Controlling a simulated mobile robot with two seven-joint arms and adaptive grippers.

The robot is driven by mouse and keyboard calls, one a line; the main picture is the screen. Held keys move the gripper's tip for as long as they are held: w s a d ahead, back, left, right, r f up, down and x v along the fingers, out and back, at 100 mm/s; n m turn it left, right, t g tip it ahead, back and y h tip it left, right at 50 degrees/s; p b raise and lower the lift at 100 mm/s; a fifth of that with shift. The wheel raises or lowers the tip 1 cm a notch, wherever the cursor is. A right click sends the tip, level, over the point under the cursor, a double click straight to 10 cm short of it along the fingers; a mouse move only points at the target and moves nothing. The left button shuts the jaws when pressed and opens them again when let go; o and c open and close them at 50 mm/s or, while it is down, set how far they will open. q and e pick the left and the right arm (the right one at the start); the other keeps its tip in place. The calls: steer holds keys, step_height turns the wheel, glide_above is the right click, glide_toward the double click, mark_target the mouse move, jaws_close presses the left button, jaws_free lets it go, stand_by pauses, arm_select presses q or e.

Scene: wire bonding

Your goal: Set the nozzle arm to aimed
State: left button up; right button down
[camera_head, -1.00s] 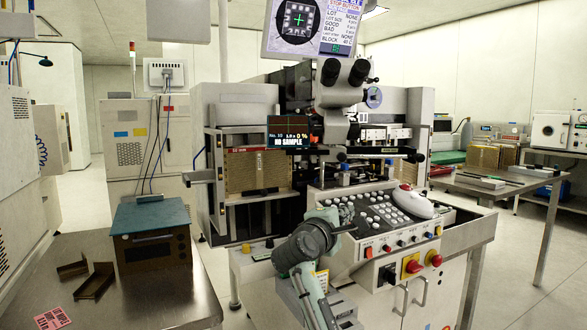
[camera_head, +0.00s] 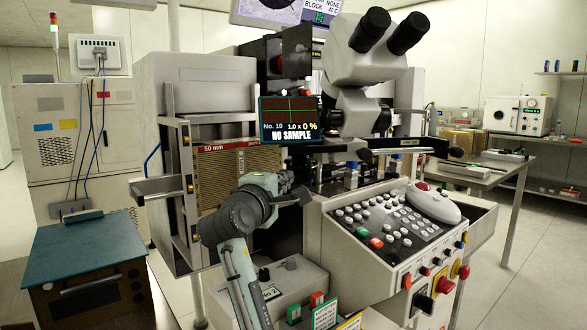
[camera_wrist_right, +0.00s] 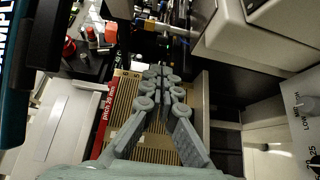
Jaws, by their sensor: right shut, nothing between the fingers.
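My right gripper (camera_head: 300,195) is in front of the wire bonder (camera_head: 195,80), below the small "NO SAMPLE" screen (camera_head: 290,118). The right wrist view shows its fingers (camera_wrist_right: 160,70) together with nothing between them, in front of the ribbed magazine (camera_wrist_right: 125,95). I cannot clearly pick out the nozzle arm or its setting. A dark horizontal bar (camera_head: 405,146) with a rounded end lies below the microscope (camera_head: 372,50); I cannot tell whether it is the nozzle arm. My wrist hides part of the work area. My left gripper is not in view.
The sloping button panel (camera_head: 385,228) with a white mouse (camera_head: 432,203) is right of my gripper. A control box (camera_head: 285,285) sits below it. A teal-topped box (camera_head: 75,250) stands at lower left. A side table (camera_head: 515,165) is at the right.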

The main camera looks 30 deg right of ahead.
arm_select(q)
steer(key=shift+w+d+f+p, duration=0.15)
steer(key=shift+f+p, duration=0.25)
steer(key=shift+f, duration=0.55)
arm_select(e)
steer(key=x, duration=1)
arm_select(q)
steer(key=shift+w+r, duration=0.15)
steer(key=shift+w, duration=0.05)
arm_select(e)
steer(key=shift+w+f, duration=0.1)
